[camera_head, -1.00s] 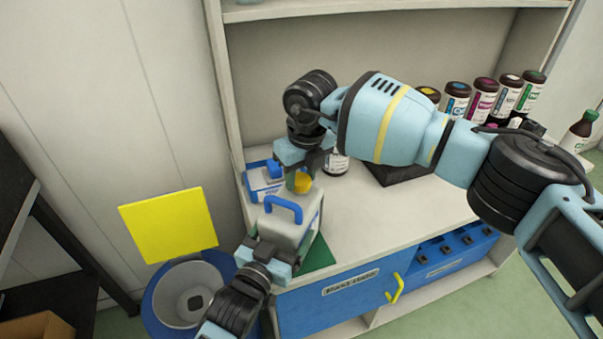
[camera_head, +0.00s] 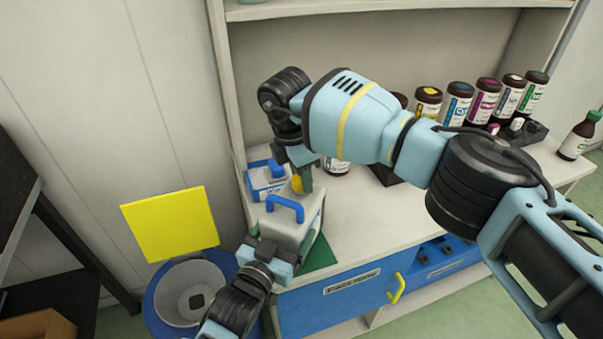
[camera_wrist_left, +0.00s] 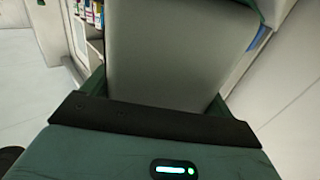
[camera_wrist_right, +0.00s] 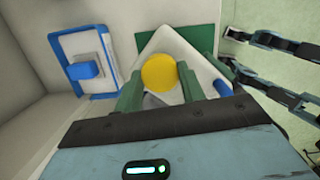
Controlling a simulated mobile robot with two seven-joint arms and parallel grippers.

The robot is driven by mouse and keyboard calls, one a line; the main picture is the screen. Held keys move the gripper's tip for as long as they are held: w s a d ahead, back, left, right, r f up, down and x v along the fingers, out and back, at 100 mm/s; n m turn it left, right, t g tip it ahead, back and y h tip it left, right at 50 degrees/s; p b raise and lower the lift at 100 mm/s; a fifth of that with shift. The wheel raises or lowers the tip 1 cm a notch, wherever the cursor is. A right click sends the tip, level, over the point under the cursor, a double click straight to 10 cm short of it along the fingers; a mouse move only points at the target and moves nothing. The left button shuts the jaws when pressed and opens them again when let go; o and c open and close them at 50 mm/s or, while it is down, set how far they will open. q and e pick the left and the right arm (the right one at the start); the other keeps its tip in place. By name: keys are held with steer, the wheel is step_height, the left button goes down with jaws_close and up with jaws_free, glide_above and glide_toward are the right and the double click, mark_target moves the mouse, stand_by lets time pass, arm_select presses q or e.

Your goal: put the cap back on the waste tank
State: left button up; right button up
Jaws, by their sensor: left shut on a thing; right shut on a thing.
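The waste tank (camera_head: 285,232) is a pale grey can with a blue handle (camera_head: 285,205), standing at the counter's left front corner. My left gripper (camera_head: 281,250) is shut on its body; the left wrist view shows the grey wall (camera_wrist_left: 165,55) between the fingers. The yellow cap (camera_wrist_right: 158,72) is between the green fingers of my right gripper (camera_wrist_right: 159,86), which is shut on it. In the right wrist view the cap overlaps the tank's top (camera_wrist_right: 182,42). The tank's opening is hidden, and I cannot tell whether the cap touches it.
A blue and white box (camera_head: 264,180) stands behind the tank. A green mat (camera_head: 320,254) lies under the tank. A bin with a raised yellow lid (camera_head: 170,224) stands at the left. Several ink bottles (camera_head: 484,100) stand at the right.

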steer(key=m+g, duration=0.1)
steer(key=m, duration=0.5)
steer(key=shift+w, duration=0.15)
steer(key=m, duration=0.6)
steer(key=shift+m+g, duration=0.4)
steer(key=o, duration=1)
steer(key=shift+r, duration=2.2)
